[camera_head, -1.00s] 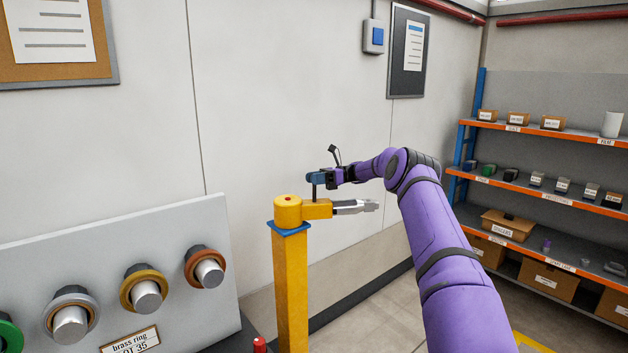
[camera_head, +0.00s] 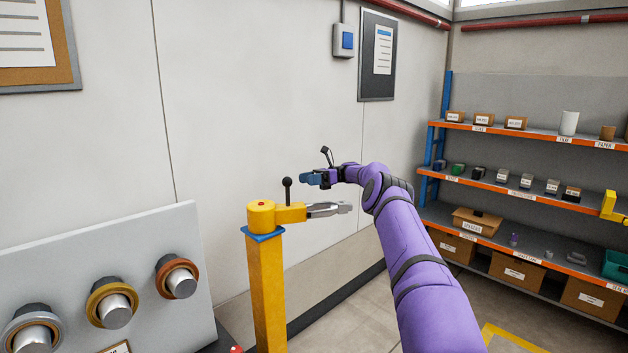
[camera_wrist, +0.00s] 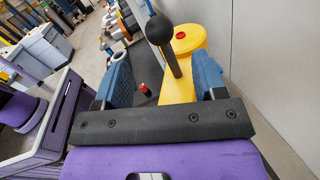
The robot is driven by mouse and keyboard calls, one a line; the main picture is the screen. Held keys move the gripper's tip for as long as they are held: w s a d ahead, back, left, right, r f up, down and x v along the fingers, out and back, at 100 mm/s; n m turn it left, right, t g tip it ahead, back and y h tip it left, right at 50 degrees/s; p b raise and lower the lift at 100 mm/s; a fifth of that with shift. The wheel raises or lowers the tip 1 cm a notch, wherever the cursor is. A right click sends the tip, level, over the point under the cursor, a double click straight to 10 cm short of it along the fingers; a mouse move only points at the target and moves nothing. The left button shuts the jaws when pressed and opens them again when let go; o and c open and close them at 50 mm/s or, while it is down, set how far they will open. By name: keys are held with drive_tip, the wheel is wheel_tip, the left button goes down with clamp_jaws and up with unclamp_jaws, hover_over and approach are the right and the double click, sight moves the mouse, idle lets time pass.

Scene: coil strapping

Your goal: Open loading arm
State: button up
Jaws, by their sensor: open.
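The loading arm (camera_head: 290,212) is a yellow arm on top of a yellow post (camera_head: 268,295), with a grey metal end pointing right along the wall. A black ball-topped lever (camera_head: 287,190) stands upright on it; the knob also shows in the wrist view (camera_wrist: 159,29). My gripper (camera_head: 308,179) is just right of the lever at about knob height, apart from it. In the wrist view my gripper (camera_wrist: 165,78) has its blue fingers spread wide. The lever stands ahead of and between them in that picture, with nothing gripped.
A panel with metal pegs and coloured rings (camera_head: 110,300) stands at the left. The wall (camera_head: 240,90) is close behind the post. Orange-edged shelves (camera_head: 520,190) with boxes stand at the right. Open floor (camera_head: 345,310) lies between post and shelves.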

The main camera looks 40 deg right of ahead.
drive_tip(key=shift+s+d, duration=0.25)
drive_tip(key=shift+d, duration=0.95)
